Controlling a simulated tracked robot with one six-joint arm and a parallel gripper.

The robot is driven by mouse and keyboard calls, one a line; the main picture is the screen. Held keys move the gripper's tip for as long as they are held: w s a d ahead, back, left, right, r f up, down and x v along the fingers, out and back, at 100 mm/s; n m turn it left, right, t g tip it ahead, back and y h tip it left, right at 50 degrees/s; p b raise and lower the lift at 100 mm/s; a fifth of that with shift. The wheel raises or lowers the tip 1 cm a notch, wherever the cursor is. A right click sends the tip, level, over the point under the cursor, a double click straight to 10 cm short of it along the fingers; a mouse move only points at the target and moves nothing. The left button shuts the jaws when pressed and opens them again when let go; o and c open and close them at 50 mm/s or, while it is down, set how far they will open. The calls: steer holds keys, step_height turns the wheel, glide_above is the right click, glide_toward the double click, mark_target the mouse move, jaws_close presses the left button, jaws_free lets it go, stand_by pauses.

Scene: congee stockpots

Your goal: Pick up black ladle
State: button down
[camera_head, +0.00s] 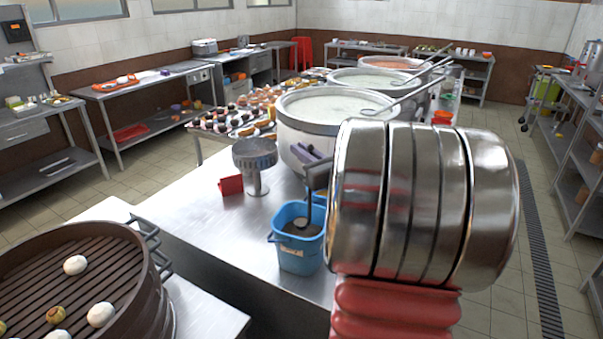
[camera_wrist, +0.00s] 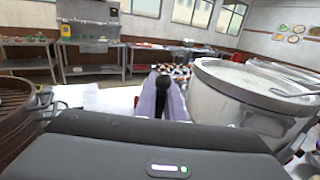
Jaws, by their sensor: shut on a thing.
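The black ladle (camera_head: 308,204) shows in the head view with its dark handle upright and its lower end at the mouth of a blue bucket (camera_head: 298,254). My gripper (camera_head: 312,160) is at the top of the handle, above the bucket, and is shut on it. My arm's metal links hide part of the view to the right. In the wrist view my gripper's purple-grey fingers (camera_wrist: 162,92) are close together, with a small dark sliver between them. The rest of the ladle is hidden there. I cannot tell whether the ladle touches the bucket.
A large steel stockpot (camera_head: 333,109) stands behind my gripper, with more pots further back. A metal strainer (camera_head: 255,160) and a red card (camera_head: 231,185) are left of the bucket. A bamboo-style steamer (camera_head: 70,262) is at front left. The steel counter (camera_head: 185,205) has bare room.

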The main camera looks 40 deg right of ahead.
step_height(320, 180, up, 5)
steer(key=shift+r, duration=0.1)
stand_by(0.7)
steer(key=shift+r, duration=0.6)
steer(key=shift+s, duration=0.1)
